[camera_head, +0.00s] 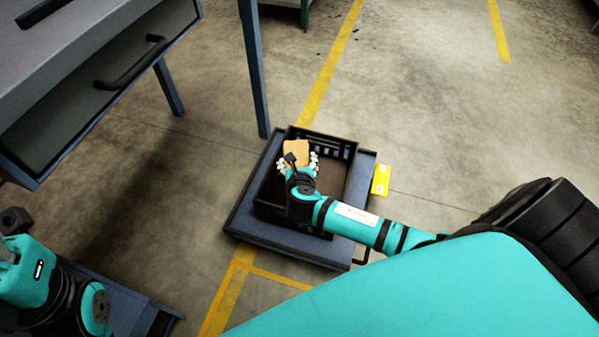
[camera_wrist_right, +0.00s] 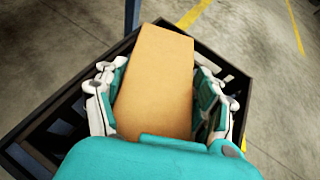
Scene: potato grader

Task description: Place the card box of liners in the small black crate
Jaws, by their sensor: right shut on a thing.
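The card box of liners (camera_head: 297,153) is a plain tan box. My right gripper (camera_head: 299,161) is shut on it, with fingers on both sides. The box also fills the middle of the right wrist view (camera_wrist_right: 158,80), between the fingers of the right gripper (camera_wrist_right: 165,95). The small black crate (camera_head: 349,169) stands below and around the gripper in the head view; its dark rim shows in the right wrist view (camera_wrist_right: 240,95). The box is over the crate's far left part; I cannot tell how far down it is. The left arm shows at lower left, but its fingers are not visible.
The crate stands on a low blue-grey platform (camera_head: 243,221) with a yellow label (camera_head: 381,180) at its right. A grey workbench with a drawer (camera_head: 110,85) stands at upper left, its leg (camera_head: 254,75) close behind the platform. Open concrete floor lies to the right.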

